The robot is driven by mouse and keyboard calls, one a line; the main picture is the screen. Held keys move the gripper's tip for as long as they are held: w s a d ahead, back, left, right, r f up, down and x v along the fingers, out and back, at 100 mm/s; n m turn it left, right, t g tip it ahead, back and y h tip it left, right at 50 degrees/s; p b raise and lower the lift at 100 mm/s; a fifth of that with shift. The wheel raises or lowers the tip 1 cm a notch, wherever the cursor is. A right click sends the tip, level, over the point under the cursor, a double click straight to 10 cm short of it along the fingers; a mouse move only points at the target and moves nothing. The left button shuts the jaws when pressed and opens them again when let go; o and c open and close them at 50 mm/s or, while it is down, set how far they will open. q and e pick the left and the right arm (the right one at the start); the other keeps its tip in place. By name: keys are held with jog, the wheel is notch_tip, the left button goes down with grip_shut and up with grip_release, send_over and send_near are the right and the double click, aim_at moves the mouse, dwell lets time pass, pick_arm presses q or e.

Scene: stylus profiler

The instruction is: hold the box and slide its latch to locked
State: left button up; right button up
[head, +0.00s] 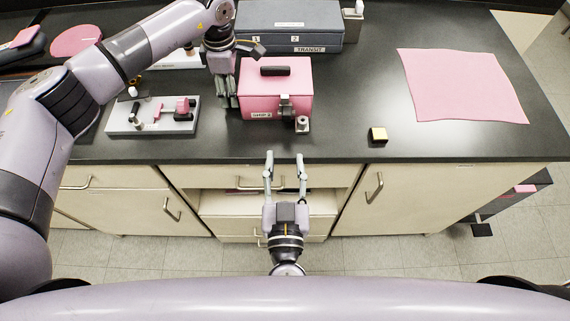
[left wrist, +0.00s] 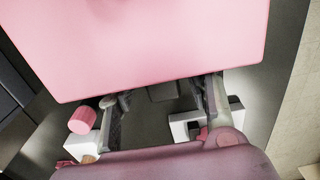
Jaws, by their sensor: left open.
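The pink box (head: 262,98) stands upright on the dark counter, with a black handle (head: 275,71) on its lid and a white label low on its front. My right gripper (head: 285,156) is open and empty, in front of the counter edge.
A small metal piece (head: 303,124) stands by the box's front right corner. A grey fixture (head: 152,123) with pink parts lies left. A blue-grey TRANSIT case (head: 290,28) is behind.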

pick_arm(q)
jog(key=shift+r, duration=0.2)
notch_tip(320, 180, up, 12)
dwell(0.5)
jog(key=shift+s+f, duration=0.1)
jog(key=shift+f, duration=0.1)
